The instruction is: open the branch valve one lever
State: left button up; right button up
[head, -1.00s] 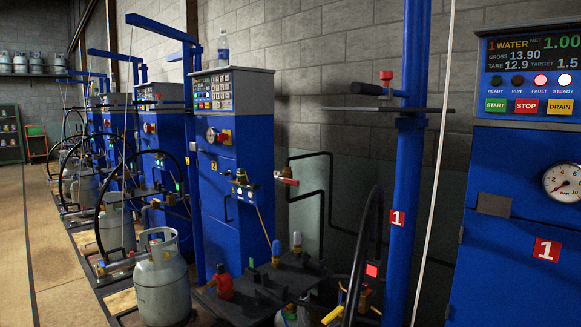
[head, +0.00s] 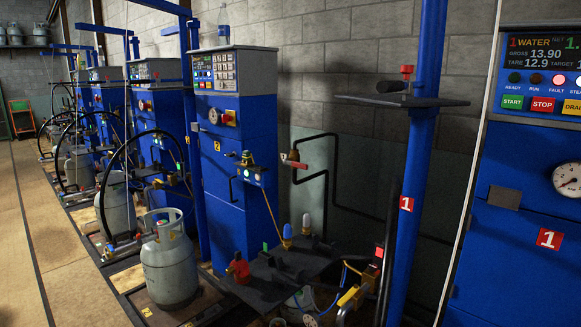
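A small valve with a red lever (head: 296,164) sits on the black pipe (head: 328,136) along the grey wall, right of the second blue scale cabinet. The lever lies roughly along the short pipe stub and points right, tilted slightly down. I cannot read any label on it, so I cannot tell for sure that it is branch valve one. Neither of my grippers shows in the head view.
A blue post (head: 410,180) with a dark shelf (head: 395,100) stands before the wall. A dark bench (head: 290,275) with fittings is below the valve. A grey gas cylinder (head: 168,262) stands left; floor at far left is clear.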

aim_at(293, 163)
jog(key=i+j, duration=0.1)
jog(key=j, duration=0.25)
jog(key=i+j, duration=0.1)
jog(key=j, duration=0.3)
jog(key=i+j, duration=0.15)
jog(key=j, duration=0.25)
jog(key=i+j, duration=0.1)
jog(key=j, duration=0.25)
jog(key=i+j, duration=0.25)
jog(key=i+j+z, duration=0.1)
jog(key=j, duration=0.35)
jog(key=i+j, duration=0.6)
jog(key=i, duration=0.2)
